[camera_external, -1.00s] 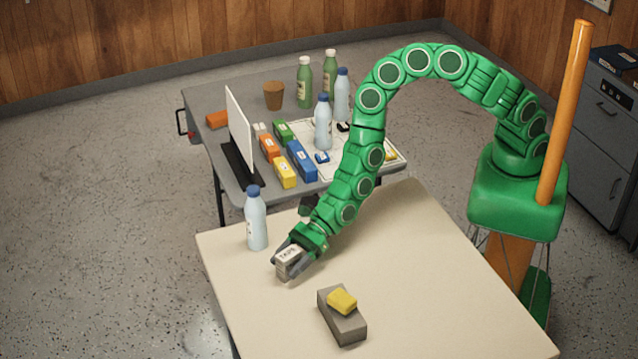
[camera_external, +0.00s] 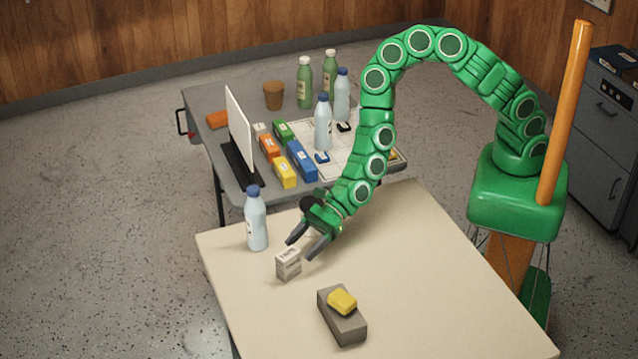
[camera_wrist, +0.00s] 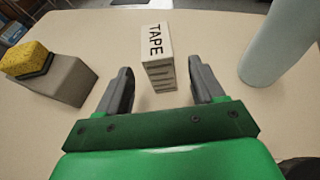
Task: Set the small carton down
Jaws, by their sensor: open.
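The small carton (camera_external: 288,264) is a pale box with grey sides, standing on the beige table (camera_external: 400,270). In the wrist view the carton (camera_wrist: 157,58) shows the word TAPE on its top face. My gripper (camera_external: 306,247) is open and empty, above and behind the carton in the external view. In the wrist view the two dark fingers (camera_wrist: 165,88) are spread, with the carton beyond and between their tips. The fingers look apart from the carton.
A blue-capped bottle (camera_external: 256,220) stands left of the carton. A grey block (camera_external: 345,324) with a yellow sponge-like piece (camera_external: 342,301) on it lies to the front right. A grey table (camera_external: 205,100) behind holds bottles, a cup and coloured boxes. The beige table's right side is clear.

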